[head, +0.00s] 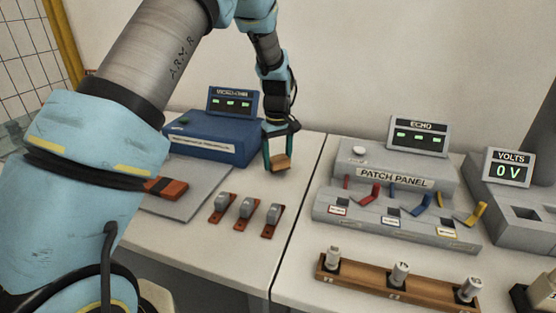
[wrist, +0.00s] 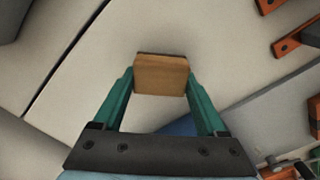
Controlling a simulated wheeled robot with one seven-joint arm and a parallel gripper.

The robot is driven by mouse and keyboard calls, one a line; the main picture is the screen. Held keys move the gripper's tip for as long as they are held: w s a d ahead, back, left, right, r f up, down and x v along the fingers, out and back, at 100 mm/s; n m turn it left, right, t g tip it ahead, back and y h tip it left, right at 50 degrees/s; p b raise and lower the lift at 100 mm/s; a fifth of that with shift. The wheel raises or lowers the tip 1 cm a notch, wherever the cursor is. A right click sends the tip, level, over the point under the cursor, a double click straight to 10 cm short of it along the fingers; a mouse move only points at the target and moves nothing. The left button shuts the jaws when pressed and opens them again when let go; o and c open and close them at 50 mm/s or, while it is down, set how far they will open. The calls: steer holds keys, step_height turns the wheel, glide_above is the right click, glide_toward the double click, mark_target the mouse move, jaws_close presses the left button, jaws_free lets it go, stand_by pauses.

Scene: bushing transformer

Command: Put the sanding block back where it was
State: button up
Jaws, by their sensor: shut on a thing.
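The sanding block (wrist: 161,75) is a small tan, wood-coloured block with a dark far edge. My gripper (wrist: 161,84) is shut on it, with one green finger at each side. In the head view the sanding block (head: 280,162) hangs at the tip of my gripper (head: 280,150). It appears above the white table, right of the blue instrument box; its exact height is hard to tell. The place where the block was before cannot be told from these frames.
A blue instrument box (head: 212,138) stands behind a grey plate (head: 190,200) bearing an orange-brown block (head: 166,187). Several grey-topped pieces on orange bases (head: 245,207) stand in front. The grey patch panel (head: 395,205) and a wooden rack (head: 398,277) stand right of the table seam.

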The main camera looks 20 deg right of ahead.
mark_target(277, 157)
steer(key=shift+f, duration=0.75)
steer(key=shift+f, duration=0.1)
steer(key=o, duration=1.2)
steer(key=shift+o, duration=0.2)
step_height(277, 157, up, 12)
steer(key=b, duration=0.3)
steer(key=w+a, duration=0.2)
steer(key=a, duration=1.1)
steer(key=s+a+f, duration=0.1)
steer(key=s+a, duration=0.5)
steer(key=a, duration=0.6)
steer(key=s+a+f+m+t, duration=0.1)
steer(key=s+a+f, duration=0.1)
steer(key=s+a, duration=0.5)
steer(key=a, duration=0.4)
steer(key=shift+s+a+m+t, duration=0.3)
steer(key=shift+a, duration=0.05)
steer(key=shift+f, duration=0.1)
